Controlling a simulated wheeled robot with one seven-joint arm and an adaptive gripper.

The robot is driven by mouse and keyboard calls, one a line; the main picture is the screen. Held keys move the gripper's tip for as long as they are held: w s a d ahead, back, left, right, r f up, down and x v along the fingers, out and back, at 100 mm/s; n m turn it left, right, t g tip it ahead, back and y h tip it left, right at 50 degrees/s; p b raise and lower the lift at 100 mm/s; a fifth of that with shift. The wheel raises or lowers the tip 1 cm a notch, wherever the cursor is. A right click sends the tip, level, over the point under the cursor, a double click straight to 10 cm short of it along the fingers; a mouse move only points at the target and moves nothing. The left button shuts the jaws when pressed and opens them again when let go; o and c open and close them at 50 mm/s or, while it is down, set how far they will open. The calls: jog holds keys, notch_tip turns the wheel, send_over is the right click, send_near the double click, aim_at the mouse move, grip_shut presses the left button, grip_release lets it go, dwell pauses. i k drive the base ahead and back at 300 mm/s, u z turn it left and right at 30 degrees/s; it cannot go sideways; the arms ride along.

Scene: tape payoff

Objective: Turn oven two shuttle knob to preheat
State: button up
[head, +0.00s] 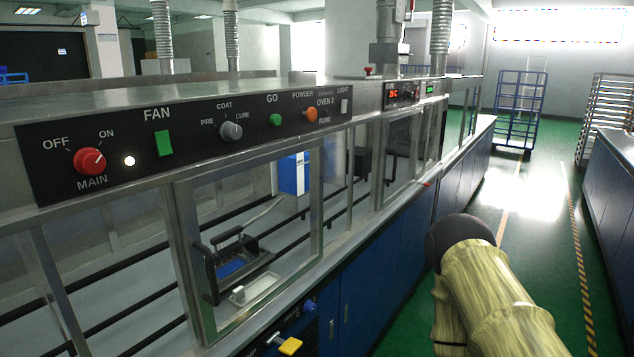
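A grey shuttle knob (231,131) sits on the black control panel (60,190) of the near oven, with PRE to its left, COAT above and CURE to its right. Its pointer direction is too small to read surely. My arm shows at the lower right as pale yellow, sleeved links with a dark rounded joint, apart from the panel. My gripper is not in view.
The panel also carries a red MAIN knob (90,160), green FAN switch (164,143), green GO button (275,119) and orange POWDER knob (310,114). A framed glass door with a black handle (209,272) is below. A blue rack cart (520,108) stands in the aisle.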

aim_at(229, 131)
jog(key=z, duration=1.6)
jog(key=k, duration=0.65)
jog(key=u, duration=1.6)
